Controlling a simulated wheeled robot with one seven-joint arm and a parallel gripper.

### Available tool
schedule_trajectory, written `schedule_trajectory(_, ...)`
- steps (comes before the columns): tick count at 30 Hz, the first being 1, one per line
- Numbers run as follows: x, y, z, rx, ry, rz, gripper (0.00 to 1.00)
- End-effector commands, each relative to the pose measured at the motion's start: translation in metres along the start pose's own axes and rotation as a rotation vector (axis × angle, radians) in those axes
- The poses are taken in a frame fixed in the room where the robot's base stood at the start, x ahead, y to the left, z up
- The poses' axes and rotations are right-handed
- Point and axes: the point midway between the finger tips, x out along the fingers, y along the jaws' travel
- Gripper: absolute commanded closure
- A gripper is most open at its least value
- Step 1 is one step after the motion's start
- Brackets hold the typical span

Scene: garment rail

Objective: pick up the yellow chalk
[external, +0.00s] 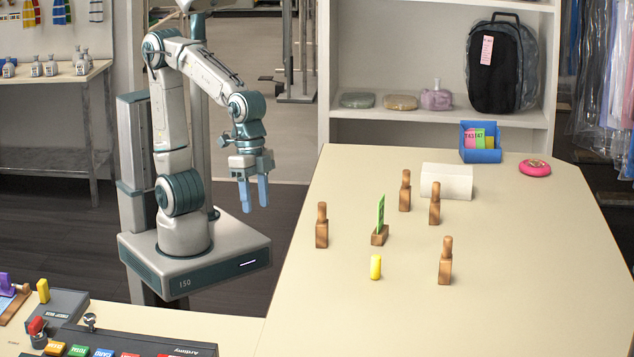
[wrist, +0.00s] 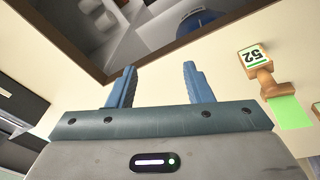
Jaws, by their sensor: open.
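The yellow chalk (external: 375,267) stands upright on the cream table (external: 310,325), in front of a wooden block holding a green card (external: 380,215). My gripper (external: 254,194) hangs fingers-down beyond the table's left edge, well left of the chalk and above table height. Its two blue fingers are apart with nothing between them. In the wrist view my gripper (wrist: 160,85) is also open and empty. The chalk cannot be made out in the wrist view.
Wooden stamp-like pegs stand around the chalk, one at left (external: 321,226), one at right (external: 445,261), others behind. A white block (external: 446,181), blue bin (external: 480,142) and pink disc (external: 535,168) sit farther back. The table's front is clear. A wooden stamp marked 52 (wrist: 254,57) shows in the wrist view.

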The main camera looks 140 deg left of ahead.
Motion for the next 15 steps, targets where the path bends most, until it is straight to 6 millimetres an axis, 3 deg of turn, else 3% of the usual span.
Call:
schedule_trajectory(1,-0.003,-0.003,-0.022,-0.065,-0.015,0.001,0.54)
schedule_trajectory(3,-0.006,-0.007,-0.049,-0.154,-0.033,-0.001,0.54)
schedule_trajectory(15,0.002,-0.052,-0.189,-0.625,-0.101,-0.069,0.54)
